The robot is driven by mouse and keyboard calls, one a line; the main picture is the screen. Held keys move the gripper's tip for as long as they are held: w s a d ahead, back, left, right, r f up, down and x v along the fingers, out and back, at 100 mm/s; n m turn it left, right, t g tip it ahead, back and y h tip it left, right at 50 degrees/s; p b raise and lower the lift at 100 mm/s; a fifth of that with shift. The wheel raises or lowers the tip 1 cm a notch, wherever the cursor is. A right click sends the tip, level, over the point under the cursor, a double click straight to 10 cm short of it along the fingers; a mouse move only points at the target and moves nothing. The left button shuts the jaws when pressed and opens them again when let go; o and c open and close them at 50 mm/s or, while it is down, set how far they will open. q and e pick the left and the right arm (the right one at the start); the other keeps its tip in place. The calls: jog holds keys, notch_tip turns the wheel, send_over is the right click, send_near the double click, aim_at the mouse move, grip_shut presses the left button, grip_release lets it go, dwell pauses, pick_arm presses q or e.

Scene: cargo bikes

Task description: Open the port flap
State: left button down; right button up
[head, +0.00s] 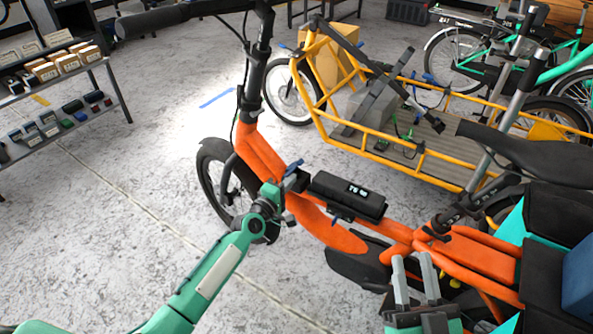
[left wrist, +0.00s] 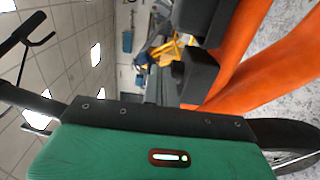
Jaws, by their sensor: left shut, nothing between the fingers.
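The orange cargo bike (head: 265,150) stands in front of me, with a black battery box (head: 347,195) on its frame. The box also shows in the left wrist view (left wrist: 200,75) beside the orange tube (left wrist: 262,65). I cannot make out a port flap for certain; a small blue piece (head: 294,166) shows at the box's upper left end. My left gripper (head: 284,186) is shut and empty, close to that end; whether it touches is unclear. My right gripper (head: 415,270) is open, its two grey fingers apart, over the bike's rear frame.
A yellow cargo bike (head: 430,150) stands behind, with a cardboard box (head: 335,58) at its front. A shelf (head: 65,110) with small boxes is at the left. The bike's handlebar (head: 185,15) reaches across the top. The floor (head: 110,215) at the left is clear.

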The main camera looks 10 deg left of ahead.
pick_arm(q)
jog(key=shift+a, duration=0.1)
jog(key=shift+w+a+b, duration=0.75)
jog(key=shift+a+b, duration=0.1)
jog(key=shift+a, duration=1.1)
jog(key=s+p, duration=0.2)
jog(key=s, duration=0.6)
jog(key=shift+s+a+r+p, duration=0.15)
jog(key=shift+a+r+p, duration=0.15)
jog(key=shift+a+r, duration=0.1)
